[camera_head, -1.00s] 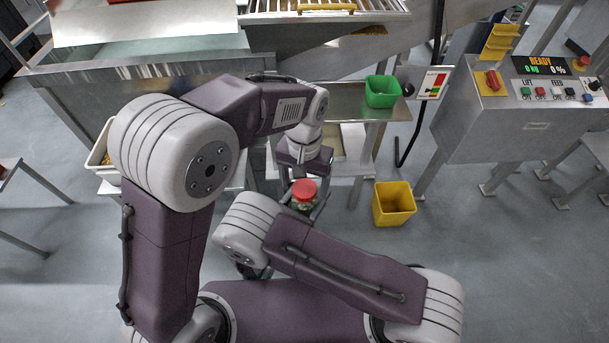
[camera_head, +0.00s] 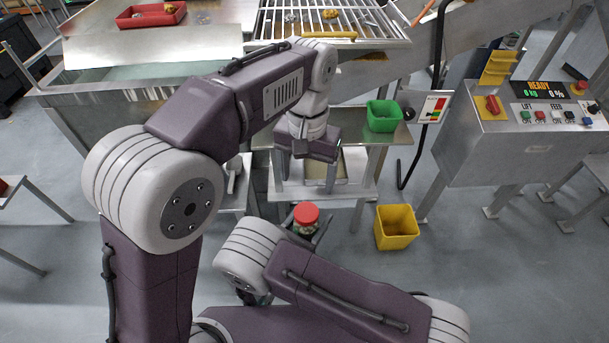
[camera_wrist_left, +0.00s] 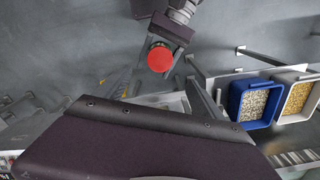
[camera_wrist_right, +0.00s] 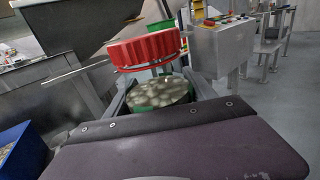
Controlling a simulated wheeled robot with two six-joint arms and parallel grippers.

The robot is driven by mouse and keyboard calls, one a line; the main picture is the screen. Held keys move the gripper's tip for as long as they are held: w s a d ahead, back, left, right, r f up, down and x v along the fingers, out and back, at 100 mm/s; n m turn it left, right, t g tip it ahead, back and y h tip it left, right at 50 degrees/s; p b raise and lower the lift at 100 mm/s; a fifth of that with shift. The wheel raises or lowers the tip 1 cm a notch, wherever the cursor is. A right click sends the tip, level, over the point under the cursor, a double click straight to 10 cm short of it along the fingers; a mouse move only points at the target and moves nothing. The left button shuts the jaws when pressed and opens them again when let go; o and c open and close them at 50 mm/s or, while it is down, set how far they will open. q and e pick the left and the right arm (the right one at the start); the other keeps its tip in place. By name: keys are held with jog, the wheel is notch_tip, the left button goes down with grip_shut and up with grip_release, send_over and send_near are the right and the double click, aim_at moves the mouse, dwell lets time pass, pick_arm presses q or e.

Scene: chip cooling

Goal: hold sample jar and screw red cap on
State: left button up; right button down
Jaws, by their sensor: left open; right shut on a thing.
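My left gripper (camera_head: 308,174) is open and empty, above and beyond the jar, apart from the cap.
A steel shelf (camera_head: 352,182) stands just beyond the jar, with a green bin (camera_head: 384,116) to its right. A yellow bin (camera_head: 396,228) is right of the jar. Blue (camera_wrist_left: 236,103) and white (camera_wrist_left: 303,112) bins show in the left wrist view. The control panel (camera_head: 530,115) is far right.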

pick_arm(q)
jog(key=s+a+f+n, duration=0.2)
jog(key=s+a+f, duration=0.2)
jog(key=a+f, duration=0.4)
jog(key=s+a+f+n+t, duration=0.1)
jog(key=s+a+f, duration=0.3)
jog(key=a+f, duration=0.4)
jog(key=a+n, duration=0.1)
jog(key=a, duration=0.3)
jog(key=shift+s+f+n, duration=0.2)
jog(key=shift+f+n, duration=0.2)
jog(key=shift+a, duration=0.1)
